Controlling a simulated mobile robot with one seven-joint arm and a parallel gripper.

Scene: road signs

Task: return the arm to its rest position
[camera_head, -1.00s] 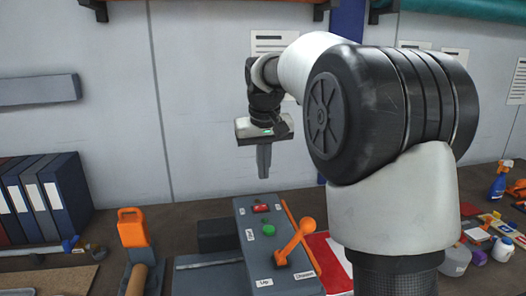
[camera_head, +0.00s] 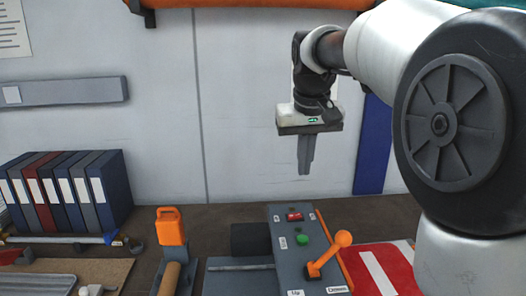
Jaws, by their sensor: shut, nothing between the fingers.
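My gripper (camera_head: 305,172) hangs at the end of my arm, pointing down, with its fingers together and empty. It is in the air above the back end of a grey control box (camera_head: 285,262), apart from it. The box has a red button (camera_head: 294,216), a green button (camera_head: 302,239) and an orange lever with a ball knob (camera_head: 343,238). My arm fills the right side of the view.
Several binders (camera_head: 60,190) stand at the left against the wall. An orange-handled tool (camera_head: 171,228) stands left of the box. A red and white sign (camera_head: 385,268) lies to its right. A grey bar (camera_head: 65,91) is on the wall.

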